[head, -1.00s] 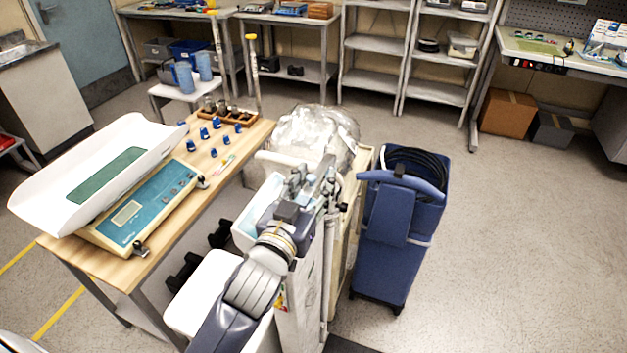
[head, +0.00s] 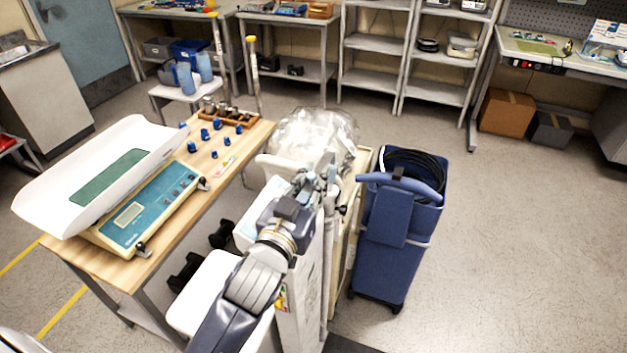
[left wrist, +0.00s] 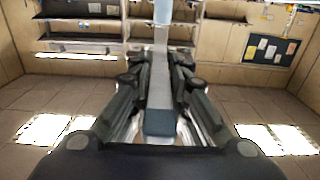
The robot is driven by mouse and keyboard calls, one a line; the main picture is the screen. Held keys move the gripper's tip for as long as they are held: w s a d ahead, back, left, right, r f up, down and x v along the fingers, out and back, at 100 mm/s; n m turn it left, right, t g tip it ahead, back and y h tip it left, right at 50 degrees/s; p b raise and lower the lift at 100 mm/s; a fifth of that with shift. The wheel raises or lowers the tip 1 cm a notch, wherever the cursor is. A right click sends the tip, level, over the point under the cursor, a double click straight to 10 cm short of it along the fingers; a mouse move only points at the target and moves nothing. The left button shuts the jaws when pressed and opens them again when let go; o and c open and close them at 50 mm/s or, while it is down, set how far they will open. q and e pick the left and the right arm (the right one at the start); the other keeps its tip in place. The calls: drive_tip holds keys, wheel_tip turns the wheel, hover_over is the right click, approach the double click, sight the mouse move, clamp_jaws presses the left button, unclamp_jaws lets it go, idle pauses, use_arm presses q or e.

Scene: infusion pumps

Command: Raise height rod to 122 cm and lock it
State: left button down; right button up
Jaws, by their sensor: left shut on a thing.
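My left gripper (head: 314,186) is in the middle of the head view, its arm coming up from the bottom. In the left wrist view its two dark fingers (left wrist: 158,66) stand on either side of a pale, narrow height rod (left wrist: 160,88) and are shut on it. The rod runs upright through that picture, with a pale blue piece (left wrist: 163,11) at the top and a dark block (left wrist: 160,123) near the palm. In the head view my gripper and arm hide much of the rod. I cannot read a height mark or tell the lock's state. My right gripper is not in view.
A wooden table (head: 150,262) with a white baby scale (head: 62,212) and blue weights stands at left. A clear plastic bag (head: 312,135) lies behind my gripper. A blue wheeled case (head: 385,265) stands close on the right. The floor (head: 530,240) farther right is clear.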

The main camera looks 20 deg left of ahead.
use_arm(q)
drive_tip(key=shift+r+p, duration=4.75)
drive_tip(key=shift+r, duration=0.4)
drive_tip(key=shift+r+p, duration=0.75)
drive_tip(key=shift+r, duration=1.85)
